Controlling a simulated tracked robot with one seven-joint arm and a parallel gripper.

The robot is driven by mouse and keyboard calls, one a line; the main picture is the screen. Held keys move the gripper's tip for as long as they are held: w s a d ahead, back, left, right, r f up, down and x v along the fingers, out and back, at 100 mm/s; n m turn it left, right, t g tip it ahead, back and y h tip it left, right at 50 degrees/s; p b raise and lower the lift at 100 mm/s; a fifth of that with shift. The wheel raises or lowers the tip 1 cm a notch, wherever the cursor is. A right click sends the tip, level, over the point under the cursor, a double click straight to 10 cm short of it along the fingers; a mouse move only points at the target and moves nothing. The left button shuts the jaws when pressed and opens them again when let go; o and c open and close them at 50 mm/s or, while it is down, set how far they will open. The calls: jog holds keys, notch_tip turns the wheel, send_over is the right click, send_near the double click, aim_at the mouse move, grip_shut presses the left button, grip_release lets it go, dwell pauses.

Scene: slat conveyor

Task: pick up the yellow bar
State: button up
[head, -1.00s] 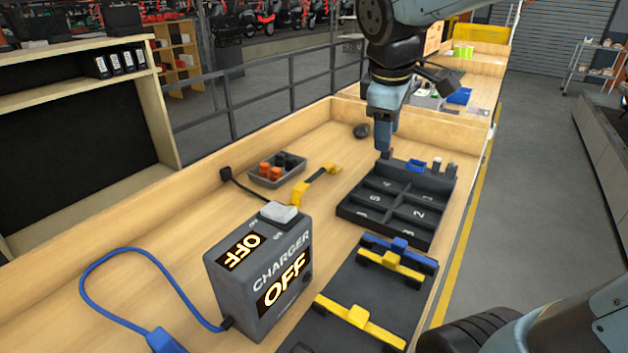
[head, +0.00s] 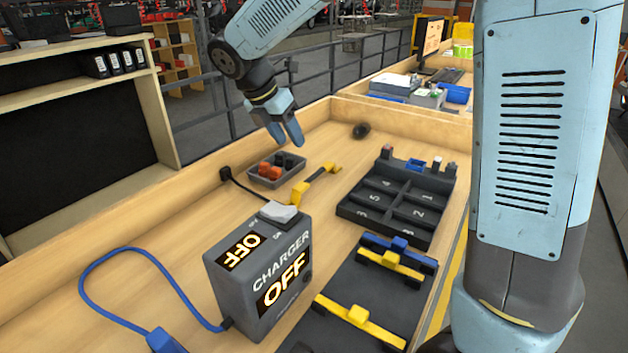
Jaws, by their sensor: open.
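One yellow bar (head: 359,318) with a raised middle block lies at the near end of a black board. A second yellow bar (head: 392,264) lies farther back on the board, close beside a blue bar (head: 399,246). I cannot tell which yellow bar the task means. My gripper (head: 288,146) is open and empty, pointing down in the air. It appears behind the charger and near the small grey tray, well away from both yellow bars. Nothing hides the bars, though the near edge of the board is cut off by the frame.
A grey charger box (head: 262,268) reading OFF stands left of the black board (head: 372,292), with a blue cable (head: 125,252). A numbered compartment tray (head: 350,211) lies behind the board. A small grey tray (head: 262,180) and a yellow-and-black connector (head: 305,191) lie at the back.

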aim_at(328, 167)
jog(key=shift+w+x, duration=0.1)
jog(key=shift+x, duration=3.4)
jog(key=shift+w+x, duration=0.15)
jog(key=shift+x, duration=3.35)
jog(key=shift+r, duration=0.1)
jog(key=shift+c, duration=0.3)
grip_shut()
